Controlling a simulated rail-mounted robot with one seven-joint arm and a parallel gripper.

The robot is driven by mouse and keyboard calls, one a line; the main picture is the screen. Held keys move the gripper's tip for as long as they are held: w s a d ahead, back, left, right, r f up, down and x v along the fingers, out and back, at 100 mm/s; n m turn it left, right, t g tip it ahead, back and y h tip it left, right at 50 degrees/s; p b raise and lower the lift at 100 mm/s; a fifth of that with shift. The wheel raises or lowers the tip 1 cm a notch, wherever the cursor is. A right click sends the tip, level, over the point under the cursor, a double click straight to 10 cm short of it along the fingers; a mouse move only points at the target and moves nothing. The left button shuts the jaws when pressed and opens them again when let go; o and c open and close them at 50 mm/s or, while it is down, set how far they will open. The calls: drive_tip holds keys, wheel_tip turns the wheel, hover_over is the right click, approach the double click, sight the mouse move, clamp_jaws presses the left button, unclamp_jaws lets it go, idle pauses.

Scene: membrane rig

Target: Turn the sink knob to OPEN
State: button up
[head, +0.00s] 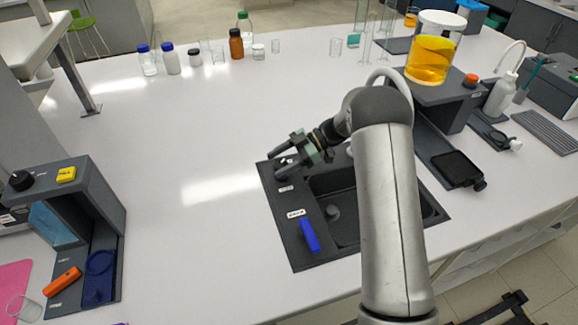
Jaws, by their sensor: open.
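The dark sink (333,242) is set in the white bench at the centre, partly hidden behind my arm. On its left rim is a blue bar-shaped handle (310,236), with a small white label (296,213) just above it. A second small label (286,189) sits farther back on the rim. The label text is too small to read. My gripper (278,163) is open over the back left corner of the rim, behind the blue handle and apart from it. A dark part between or under the fingers cannot be made out clearly, so I cannot tell whether they touch anything.
A grey rig (84,195) with a black knob, a yellow block and an orange handle stands at left. Bottles (172,60) line the back. A container of orange liquid (432,52) stands on a dark rig behind my arm. The bench left of the sink is clear.

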drive_tip(key=s+d+r+b, duration=0.3)
drive_tip(key=s+r, duration=0.8)
drive_tip(key=s, duration=0.2)
drive_tip(key=shift+s+d+r, duration=0.25)
drive_tip(key=shift+d, duration=0.15)
